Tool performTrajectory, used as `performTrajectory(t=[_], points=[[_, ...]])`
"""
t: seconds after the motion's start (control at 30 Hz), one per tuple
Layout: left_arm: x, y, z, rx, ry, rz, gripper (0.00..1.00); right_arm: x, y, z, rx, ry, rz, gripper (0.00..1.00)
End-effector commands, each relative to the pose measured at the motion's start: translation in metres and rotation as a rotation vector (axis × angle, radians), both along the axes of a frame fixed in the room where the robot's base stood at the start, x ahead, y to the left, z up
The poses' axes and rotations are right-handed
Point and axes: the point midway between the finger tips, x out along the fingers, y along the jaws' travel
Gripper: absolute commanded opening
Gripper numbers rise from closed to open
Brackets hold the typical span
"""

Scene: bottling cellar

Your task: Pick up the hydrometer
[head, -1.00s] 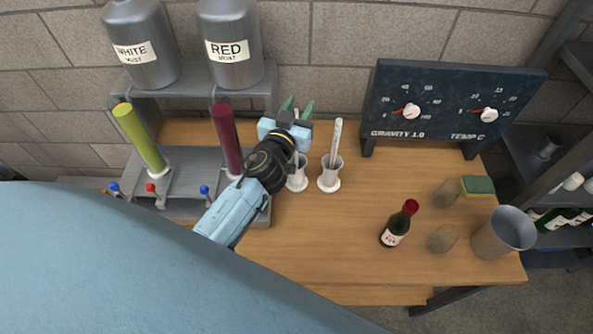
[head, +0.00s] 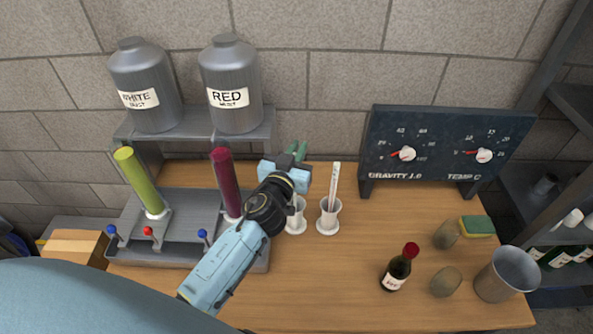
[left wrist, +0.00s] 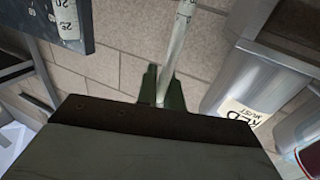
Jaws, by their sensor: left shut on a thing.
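The hydrometer, a slim pale tube with scale marks, shows in the left wrist view (left wrist: 182,35) between my green fingertips. My left gripper (head: 297,152) is shut on it; the fingers also show in the left wrist view (left wrist: 161,88). In the head view the gripper hides most of the tube, above a small white cup (head: 297,222). The tube's lower end appears to be at that cup; I cannot tell whether it touches the bottom. A similar marked stick (head: 334,185) stands in a second white cup (head: 328,224) to the right. My right gripper is out of view.
A tap stand with a yellow-green tube (head: 139,180) and a dark red tube (head: 225,182) is left of the gripper. A dial board (head: 445,145) stands behind right. A wine bottle (head: 396,270) and metal beaker (head: 506,275) are front right. The wooden table (head: 340,285) is clear at centre front.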

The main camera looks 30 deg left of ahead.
Motion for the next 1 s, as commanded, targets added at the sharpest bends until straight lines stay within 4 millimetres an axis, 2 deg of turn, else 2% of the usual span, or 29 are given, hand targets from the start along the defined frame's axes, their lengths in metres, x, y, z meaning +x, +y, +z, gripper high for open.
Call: performTrajectory(t=[0.27, 0.5, 0.8, 1.0], points=[[0.0, 0.0, 0.037, 0.002, -0.005, -0.001, 0.0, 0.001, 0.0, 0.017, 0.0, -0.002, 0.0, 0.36], [0.0, 0.0, 0.085, 0.003, -0.006, -0.003, 0.0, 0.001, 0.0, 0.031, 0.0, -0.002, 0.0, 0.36], [0.0, 0.0, 0.147, 0.0, -0.006, -0.001, 0.0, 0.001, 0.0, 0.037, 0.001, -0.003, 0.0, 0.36], [0.0, 0.0, 0.172, 0.0, -0.004, -0.001, 0.0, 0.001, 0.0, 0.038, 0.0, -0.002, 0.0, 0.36]])
